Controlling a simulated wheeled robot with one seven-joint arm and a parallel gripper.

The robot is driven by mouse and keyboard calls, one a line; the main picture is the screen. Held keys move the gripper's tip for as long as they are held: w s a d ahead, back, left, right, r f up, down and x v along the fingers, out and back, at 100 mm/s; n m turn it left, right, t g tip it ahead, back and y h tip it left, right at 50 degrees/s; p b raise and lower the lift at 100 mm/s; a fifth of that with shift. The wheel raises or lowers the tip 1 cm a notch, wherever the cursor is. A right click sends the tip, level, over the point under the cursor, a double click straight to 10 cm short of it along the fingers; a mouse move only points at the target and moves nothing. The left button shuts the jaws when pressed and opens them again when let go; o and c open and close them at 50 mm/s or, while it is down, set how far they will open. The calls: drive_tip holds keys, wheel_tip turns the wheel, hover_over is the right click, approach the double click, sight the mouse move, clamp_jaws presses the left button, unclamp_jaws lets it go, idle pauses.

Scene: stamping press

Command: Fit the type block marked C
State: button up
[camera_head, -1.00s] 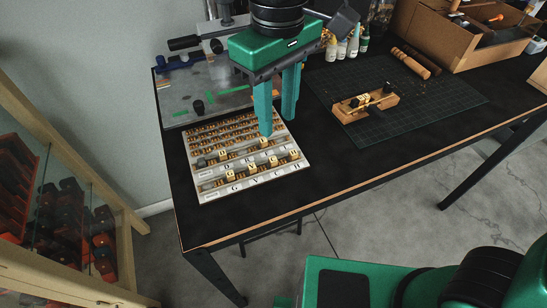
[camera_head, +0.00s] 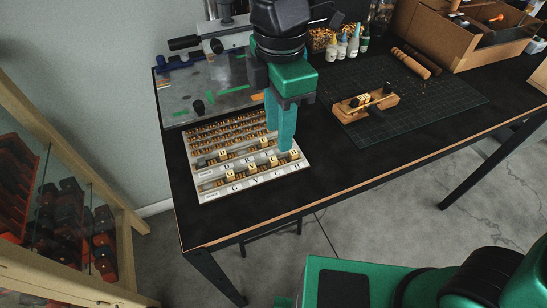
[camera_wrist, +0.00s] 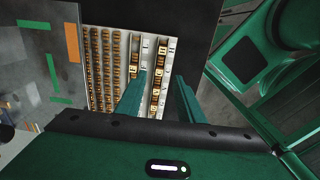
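The type tray (camera_head: 206,198) lies on the bench with brass blocks in rows. Front-row labels read about G, V, C, H; the block above the C label (camera_head: 273,160) stands upright in its slot. In the wrist view, the C-labelled block (camera_wrist: 157,74) appears between my finger lines. My gripper (camera_head: 286,150) is over the tray's front right, pointing down. The wrist view shows my gripper (camera_wrist: 160,75) open, with a gap between its fingers and nothing held. Its exact height above the blocks cannot be told. A wooden holder (camera_head: 352,114) with brass pieces sits on the cutting mat.
A grey plate (camera_head: 225,102) with green strips lies behind the tray. The dark cutting mat (camera_head: 440,100) is right of it, with wooden handles (camera_head: 416,62) behind. Small bottles (camera_head: 342,48) and a cardboard box (camera_head: 440,40) stand at the back. Bare bench lies in front of the mat.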

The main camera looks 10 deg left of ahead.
sight(276, 158)
drive_tip(key=shift+s+a+f, duration=0.1)
drive_tip(key=shift+f, duration=1.75)
drive_tip(key=shift+a+f, duration=0.1)
drive_tip(key=shift+f, duration=1.7)
clamp_jaws()
